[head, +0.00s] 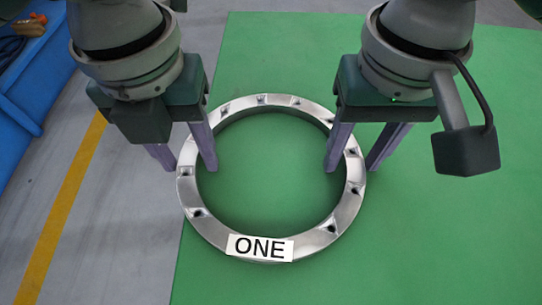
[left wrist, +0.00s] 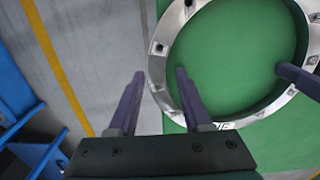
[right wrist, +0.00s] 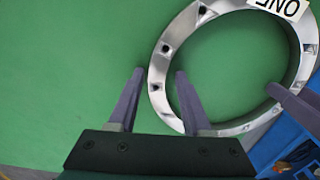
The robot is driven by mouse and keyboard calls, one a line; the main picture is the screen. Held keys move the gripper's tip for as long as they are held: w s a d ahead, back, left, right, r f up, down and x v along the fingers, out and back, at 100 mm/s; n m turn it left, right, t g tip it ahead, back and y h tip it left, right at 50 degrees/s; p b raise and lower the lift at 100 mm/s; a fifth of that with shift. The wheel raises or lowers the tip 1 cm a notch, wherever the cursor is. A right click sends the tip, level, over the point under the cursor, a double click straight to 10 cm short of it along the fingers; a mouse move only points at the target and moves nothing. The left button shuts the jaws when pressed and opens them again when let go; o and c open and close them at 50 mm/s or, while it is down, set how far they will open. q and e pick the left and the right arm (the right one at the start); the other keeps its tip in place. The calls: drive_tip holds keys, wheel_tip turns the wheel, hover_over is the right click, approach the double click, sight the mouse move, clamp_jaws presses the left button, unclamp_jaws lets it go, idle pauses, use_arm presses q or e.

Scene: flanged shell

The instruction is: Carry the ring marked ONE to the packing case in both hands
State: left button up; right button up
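The ring (head: 345,213) is a flat grey metal ring with pockets around its rim and a white label reading ONE (head: 260,248) on its near side. It appears to lie on the green surface. My left gripper (head: 188,166) is open, one finger inside and one outside the ring's left rim. In the left wrist view the rim (left wrist: 161,42) passes between the fingertips with small gaps. My right gripper (head: 351,168) is open and straddles the right rim likewise. The right wrist view shows the rim (right wrist: 158,92) between its fingertips, with gaps. I cannot identify the packing case.
The green surface (head: 440,240) is otherwise clear, widest to the right of the ring. Left of it is grey floor with a yellow stripe (head: 62,210). A blue structure (head: 40,75) with an orange item and cables stands at the far left.

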use_arm(q)
clamp_jaws()
use_arm(e)
clamp_jaws()
use_arm(q)
drive_tip(key=shift+r, duration=0.1)
use_arm(e)
drive_tip(key=shift+r, duration=0.1)
idle(0.6)
